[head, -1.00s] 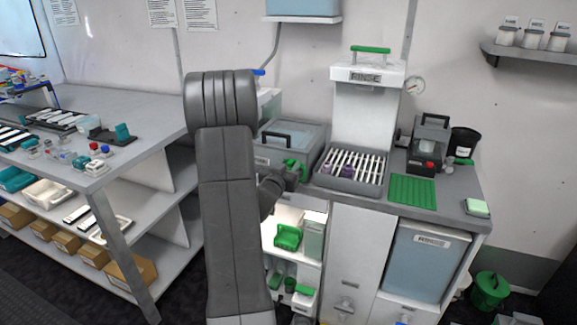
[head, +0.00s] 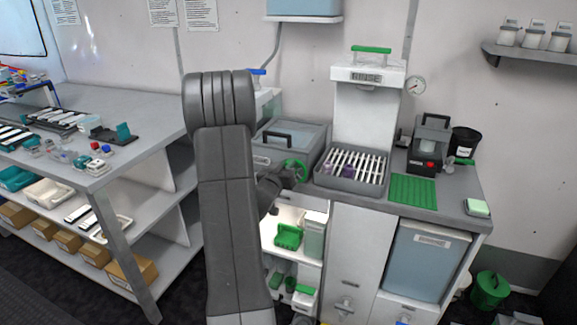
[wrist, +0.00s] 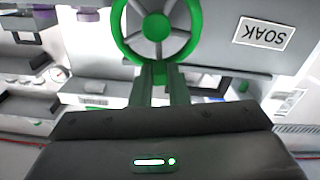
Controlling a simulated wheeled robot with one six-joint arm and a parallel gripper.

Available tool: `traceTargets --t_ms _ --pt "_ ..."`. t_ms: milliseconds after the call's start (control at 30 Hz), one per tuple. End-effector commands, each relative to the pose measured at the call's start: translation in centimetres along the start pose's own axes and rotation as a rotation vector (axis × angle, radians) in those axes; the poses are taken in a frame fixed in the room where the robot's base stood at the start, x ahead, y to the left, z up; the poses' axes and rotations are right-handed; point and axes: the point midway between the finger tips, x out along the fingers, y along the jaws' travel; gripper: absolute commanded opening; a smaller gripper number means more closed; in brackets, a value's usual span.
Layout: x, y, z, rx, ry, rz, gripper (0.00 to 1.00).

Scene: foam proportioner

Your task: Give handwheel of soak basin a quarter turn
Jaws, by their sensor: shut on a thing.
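The green handwheel (head: 298,166) is on the front of the soak basin (head: 262,156), a grey box with a dark lid handle. In the head view my gripper (head: 290,174) is at the wheel, partly hidden behind my arm.
The rinse station (head: 366,120) with its rack of white sticks (head: 352,166) stands right of the basin. A green mat (head: 413,191) lies farther right. Lit open shelves (head: 292,262) are below the basin. A grey bench (head: 110,120) is at the left.

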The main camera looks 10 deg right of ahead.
Motion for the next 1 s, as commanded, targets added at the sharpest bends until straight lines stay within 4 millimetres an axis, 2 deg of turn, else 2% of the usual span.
traceTargets --t_ms 367,1000 --pt "0.0 -1.6 0.2 -0.353 0.0 -0.001 0.0" --pt "0.0 -3.6 1.8 -0.959 0.0 -0.001 0.0"
